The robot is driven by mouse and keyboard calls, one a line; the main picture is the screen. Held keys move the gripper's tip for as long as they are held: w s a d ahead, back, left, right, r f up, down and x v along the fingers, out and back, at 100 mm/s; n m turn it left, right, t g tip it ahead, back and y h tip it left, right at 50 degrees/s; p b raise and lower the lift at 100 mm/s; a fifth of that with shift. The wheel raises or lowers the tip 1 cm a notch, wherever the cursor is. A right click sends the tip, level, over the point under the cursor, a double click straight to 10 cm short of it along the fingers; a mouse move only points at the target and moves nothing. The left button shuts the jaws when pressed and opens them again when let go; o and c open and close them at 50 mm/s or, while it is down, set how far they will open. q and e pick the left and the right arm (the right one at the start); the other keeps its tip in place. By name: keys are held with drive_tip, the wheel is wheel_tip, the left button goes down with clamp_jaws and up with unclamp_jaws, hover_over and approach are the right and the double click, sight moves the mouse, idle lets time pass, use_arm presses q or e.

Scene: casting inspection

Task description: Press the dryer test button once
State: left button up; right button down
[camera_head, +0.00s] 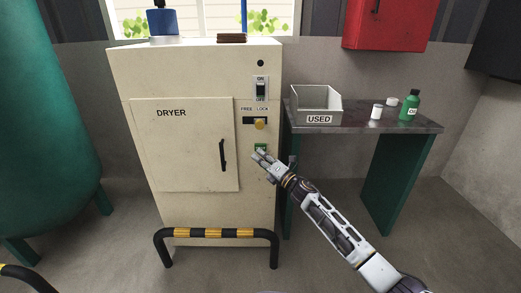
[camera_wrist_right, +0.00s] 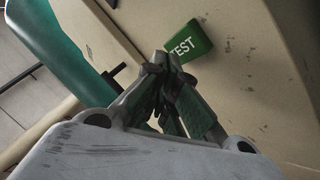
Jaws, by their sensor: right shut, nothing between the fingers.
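The dryer (camera_head: 200,215) is a tall cream cabinet with a closed door (camera_head: 190,160) marked DRYER. Its green test button (camera_head: 261,147) is low on the right of the front, partly covered by my right gripper. My right gripper (camera_head: 258,155) is shut and empty, with its fingertips at the button's lower edge. In the right wrist view the green TEST piece (camera_wrist_right: 192,52) shows just beyond the shut fingertips (camera_wrist_right: 166,60), which overlap its lower left corner. I cannot tell whether they touch. My left gripper is out of view.
A black-and-yellow guard rail (camera_head: 215,233) stands in front. On the right, a table (camera_head: 360,124) holds a USED bin (camera_head: 318,119), a green bottle (camera_head: 410,105) and white containers. A green tank (camera_head: 40,130) stands left.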

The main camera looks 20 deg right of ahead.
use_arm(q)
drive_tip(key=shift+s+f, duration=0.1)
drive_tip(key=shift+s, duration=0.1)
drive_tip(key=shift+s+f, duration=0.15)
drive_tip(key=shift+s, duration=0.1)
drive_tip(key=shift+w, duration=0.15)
use_arm(e)
drive_tip(key=shift+w+d, duration=0.1)
drive_tip(key=shift+w, duration=0.1)
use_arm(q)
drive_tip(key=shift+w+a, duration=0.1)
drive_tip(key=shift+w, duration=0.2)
use_arm(e)
drive_tip(key=shift+w, duration=0.2)
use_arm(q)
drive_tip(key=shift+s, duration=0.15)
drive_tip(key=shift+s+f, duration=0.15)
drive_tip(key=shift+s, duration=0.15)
use_arm(e)
drive_tip(key=shift+w, duration=0.1)
